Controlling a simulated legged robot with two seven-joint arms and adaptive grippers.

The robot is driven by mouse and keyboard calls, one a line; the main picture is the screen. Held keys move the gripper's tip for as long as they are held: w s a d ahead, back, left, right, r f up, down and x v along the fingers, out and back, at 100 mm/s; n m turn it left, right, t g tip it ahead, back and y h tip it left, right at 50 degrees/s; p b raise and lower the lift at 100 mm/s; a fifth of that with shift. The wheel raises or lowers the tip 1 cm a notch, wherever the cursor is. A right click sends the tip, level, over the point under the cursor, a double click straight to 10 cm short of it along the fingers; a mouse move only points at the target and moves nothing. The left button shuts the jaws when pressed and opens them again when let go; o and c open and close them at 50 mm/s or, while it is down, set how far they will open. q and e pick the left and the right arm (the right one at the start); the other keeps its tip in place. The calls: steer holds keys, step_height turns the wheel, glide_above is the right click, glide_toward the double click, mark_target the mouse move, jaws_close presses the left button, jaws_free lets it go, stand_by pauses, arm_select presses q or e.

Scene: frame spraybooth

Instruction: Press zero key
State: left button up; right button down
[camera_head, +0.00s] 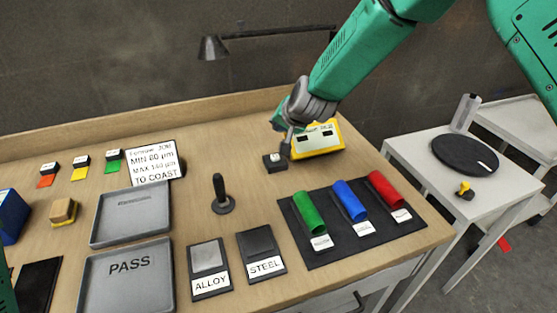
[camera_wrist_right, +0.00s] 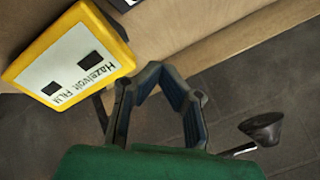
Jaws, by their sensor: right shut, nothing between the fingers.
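A small black key block with a pale label (camera_head: 275,160) sits on the bench left of the yellow gauge; its label is too small to read. The yellow gauge (camera_head: 318,138) has a pale face with two dark windows, and it fills the upper left of the right wrist view (camera_wrist_right: 70,62). My right gripper (camera_head: 287,153) is shut and empty, pointing down right beside the key and in front of the gauge's left end. I cannot tell whether it touches the key. In the right wrist view its dark fingers (camera_wrist_right: 165,78) show, but the key does not. My left gripper is out of view.
A black joystick-like handle (camera_head: 220,195) stands mid-bench. Green, blue (camera_head: 350,200) and red cylinders lie on a black mat. Grey trays (camera_head: 130,215), one marked PASS, and ALLOY and STEEL plates are nearer. A lamp (camera_head: 213,47) stands behind; a side table (camera_head: 420,150) is right.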

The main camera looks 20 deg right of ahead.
mark_target(275, 156)
steer(key=f+b, duration=0.1)
steer(key=f, duration=0.1)
steer(key=a+f+b, duration=0.1)
steer(key=f, duration=0.1)
steer(key=a+f+b, duration=0.1)
steer(key=b, duration=0.1)
steer(key=shift+a+f, duration=0.15)
steer(key=shift+f, duration=0.45)
steer(key=shift+d+f, duration=0.1)
steer(key=shift+d, duration=0.8)
steer(key=shift+a, duration=0.75)
steer(key=shift+d, duration=0.65)
steer(key=shift+a+f, duration=0.25)
steer(key=shift+a, duration=0.5)
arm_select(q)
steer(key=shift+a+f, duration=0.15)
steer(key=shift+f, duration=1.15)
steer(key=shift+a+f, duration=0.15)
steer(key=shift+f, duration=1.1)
arm_select(e)
steer(key=shift+d+f, duration=0.1)
steer(key=shift+d, duration=0.3)
